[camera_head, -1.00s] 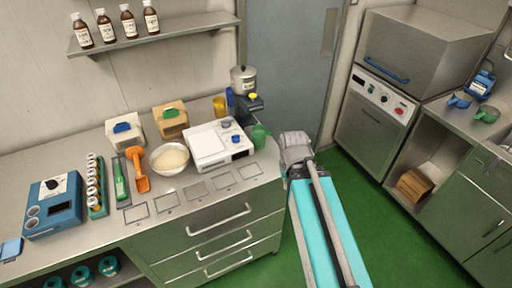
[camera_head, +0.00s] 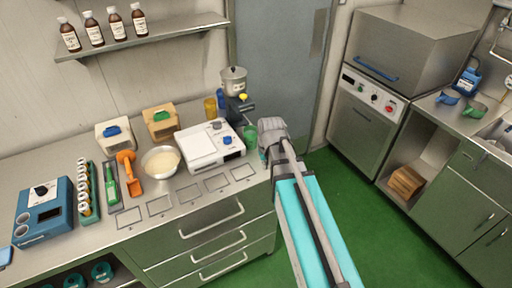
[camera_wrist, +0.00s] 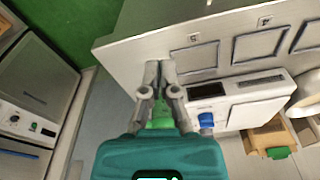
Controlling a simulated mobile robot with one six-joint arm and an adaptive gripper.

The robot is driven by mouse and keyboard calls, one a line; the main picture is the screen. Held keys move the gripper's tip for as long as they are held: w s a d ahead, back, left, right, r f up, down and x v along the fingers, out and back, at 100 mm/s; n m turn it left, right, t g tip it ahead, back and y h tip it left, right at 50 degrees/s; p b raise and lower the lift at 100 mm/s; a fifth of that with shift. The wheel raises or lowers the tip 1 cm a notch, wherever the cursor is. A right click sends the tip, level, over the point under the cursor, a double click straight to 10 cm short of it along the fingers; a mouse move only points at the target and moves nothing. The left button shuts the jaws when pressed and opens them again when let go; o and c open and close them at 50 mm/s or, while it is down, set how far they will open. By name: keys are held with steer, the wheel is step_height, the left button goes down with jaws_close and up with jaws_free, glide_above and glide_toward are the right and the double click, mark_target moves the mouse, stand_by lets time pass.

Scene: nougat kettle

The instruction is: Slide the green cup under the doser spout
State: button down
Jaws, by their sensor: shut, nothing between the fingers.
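The green cup (camera_head: 250,136) stands on the counter's right end, beside the white scale-like machine. The doser (camera_head: 234,85), a grey pot on a dark stand with a yellow part, stands behind it at the counter's back. Its spout area (camera_head: 244,106) is at the front of the stand; the cup is nearer to me and slightly right of it. My gripper (camera_wrist: 159,68) is shut and empty. In the head view it is just right of the cup, its fingertips hidden. In the wrist view the cup (camera_wrist: 161,117) is partly hidden by the fingers; I cannot tell whether they touch.
The white machine (camera_head: 207,146) with blue knobs is close left of the cup. A yellow cup (camera_head: 210,107) and a blue item stand left of the doser. Numbered outlined squares (camera_head: 217,183) line the counter front. The green floor (camera_head: 345,190) is open on the right.

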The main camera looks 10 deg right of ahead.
mark_target(249, 132)
steer(key=w+n+t, duration=0.1)
steer(key=w+t, duration=0.1)
steer(key=w, duration=1.1)
steer(key=shift+w+d, duration=0.15)
steer(key=shift+d, duration=0.05)
steer(key=shift+b, duration=0.3)
steer(key=b+x, duration=1)
steer(key=shift+a+f, duration=0.15)
steer(key=w, duration=0.2)
steer(key=shift+w+a+r+p, duration=0.2)
steer(key=shift+w+r+p, duration=0.05)
steer(key=shift+w+p, duration=0.05)
steer(key=shift+w+a, duration=0.15)
steer(key=shift+w, duration=0.5)
steer(key=w, duration=0.2)
steer(key=w+a, duration=0.1)
steer(key=w, duration=0.4)
steer(key=shift+w+a, duration=0.15)
steer(key=shift+w, duration=0.15)
